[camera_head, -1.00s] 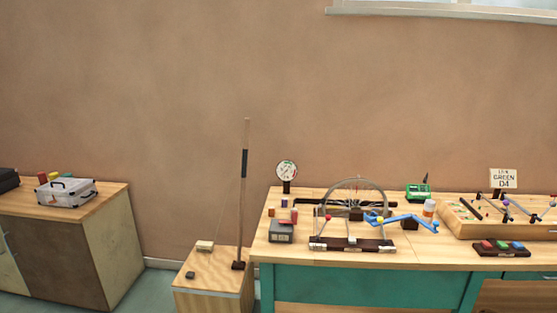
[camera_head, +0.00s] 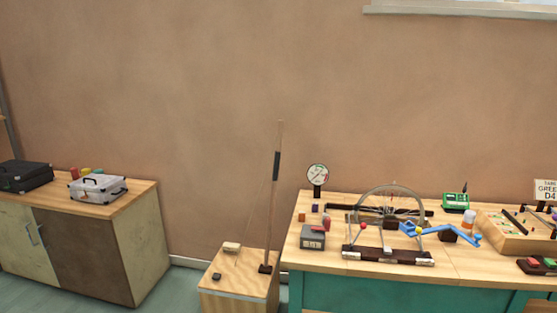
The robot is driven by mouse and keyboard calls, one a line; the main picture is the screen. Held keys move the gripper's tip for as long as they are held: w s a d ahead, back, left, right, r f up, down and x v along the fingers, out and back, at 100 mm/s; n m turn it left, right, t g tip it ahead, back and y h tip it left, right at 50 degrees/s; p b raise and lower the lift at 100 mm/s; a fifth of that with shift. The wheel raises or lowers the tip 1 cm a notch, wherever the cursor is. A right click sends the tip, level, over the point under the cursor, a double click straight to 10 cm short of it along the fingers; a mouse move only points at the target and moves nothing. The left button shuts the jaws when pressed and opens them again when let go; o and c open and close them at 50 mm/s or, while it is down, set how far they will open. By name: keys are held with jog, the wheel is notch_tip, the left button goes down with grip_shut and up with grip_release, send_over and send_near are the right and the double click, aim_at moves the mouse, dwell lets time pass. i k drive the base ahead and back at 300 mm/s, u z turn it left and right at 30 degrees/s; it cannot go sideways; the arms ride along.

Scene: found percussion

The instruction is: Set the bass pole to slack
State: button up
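The bass pole (camera_head: 273,215) stands on a low wooden box (camera_head: 238,288) left of the workbench. It is a thin, nearly upright stick with a dark grip (camera_head: 277,166) near its upper part and a dark foot (camera_head: 265,268) on the box top. Whether the string is taut or slack is too fine to tell. My gripper is not in view.
A workbench (camera_head: 345,280) stands to the right with a wheel (camera_head: 393,188), a round dial (camera_head: 318,174), a grey box (camera_head: 312,238) and a green device (camera_head: 456,201). A cabinet (camera_head: 84,258) at left holds a silver case (camera_head: 98,188) and a black case (camera_head: 24,176). Floor shows between cabinet and box.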

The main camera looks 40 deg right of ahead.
aim_at(277, 155)
jog(key=u, duration=0.1)
jog(key=i, duration=1.35)
jog(key=u, duration=0.5)
